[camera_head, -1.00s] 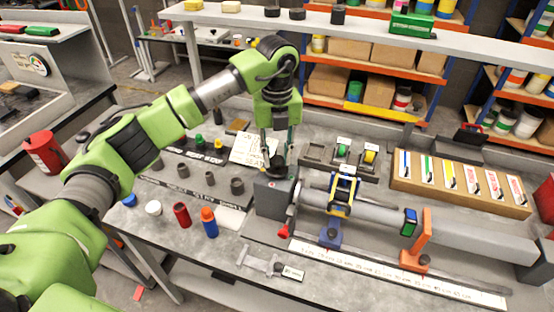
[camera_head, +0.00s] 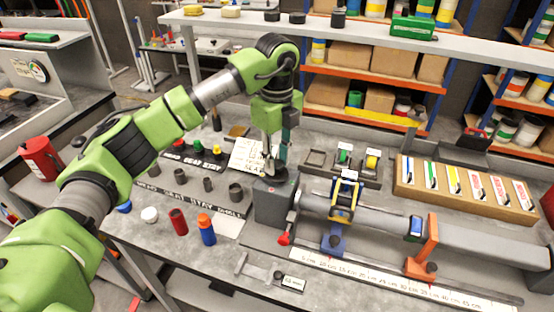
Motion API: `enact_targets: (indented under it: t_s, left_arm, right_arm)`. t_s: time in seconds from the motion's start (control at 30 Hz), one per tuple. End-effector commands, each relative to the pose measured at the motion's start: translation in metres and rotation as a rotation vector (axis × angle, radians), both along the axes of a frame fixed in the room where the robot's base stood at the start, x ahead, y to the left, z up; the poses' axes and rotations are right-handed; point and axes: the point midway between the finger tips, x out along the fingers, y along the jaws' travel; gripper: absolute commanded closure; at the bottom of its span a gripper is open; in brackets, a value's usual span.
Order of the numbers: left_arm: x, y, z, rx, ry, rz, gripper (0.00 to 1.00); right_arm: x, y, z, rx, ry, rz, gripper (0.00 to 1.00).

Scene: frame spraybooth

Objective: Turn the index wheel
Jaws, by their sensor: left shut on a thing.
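The index wheel looks to be the small dark knob (camera_head: 275,177) on top of the grey block (camera_head: 271,206) at the left end of the grey tube (camera_head: 385,223). My left gripper (camera_head: 272,166) points straight down over the block from above and is shut on this knob. The fingers hide most of the knob, so its markings cannot be read. The right gripper is not in view.
A yellow-and-blue clamp (camera_head: 344,197) and an orange stand (camera_head: 424,250) sit along the tube. A red bottle (camera_head: 178,221) and a blue bottle (camera_head: 206,230) stand front left. A wooden box of cards (camera_head: 465,190) is at right. A shelf (camera_head: 350,32) spans the back.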

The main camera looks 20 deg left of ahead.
Motion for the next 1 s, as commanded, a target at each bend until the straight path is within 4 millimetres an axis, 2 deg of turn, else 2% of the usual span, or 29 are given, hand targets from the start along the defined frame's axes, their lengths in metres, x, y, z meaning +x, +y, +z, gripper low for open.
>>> enact_targets:
  t_s: [0.43, 0.47, 0.5, 0.87, 1.0]
  left_arm:
    - [0.002, 0.001, 0.004, -0.001, -0.010, 0.012, 0.96]
    - [0.002, 0.001, 0.004, -0.001, -0.010, 0.012, 0.67]
    - [0.002, 0.001, 0.004, 0.000, -0.009, 0.012, 0.57]
    - [0.001, 0.000, 0.003, 0.000, -0.003, 0.009, 0.57]
    - [0.001, 0.000, 0.016, -0.001, -0.005, 0.009, 0.57]
  right_arm:
    - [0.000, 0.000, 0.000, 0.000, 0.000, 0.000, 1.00]
    - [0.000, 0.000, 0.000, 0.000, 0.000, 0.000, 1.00]
    - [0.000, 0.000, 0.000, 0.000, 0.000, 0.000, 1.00]
    - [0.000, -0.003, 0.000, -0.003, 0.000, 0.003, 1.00]
    - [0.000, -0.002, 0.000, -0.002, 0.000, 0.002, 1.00]
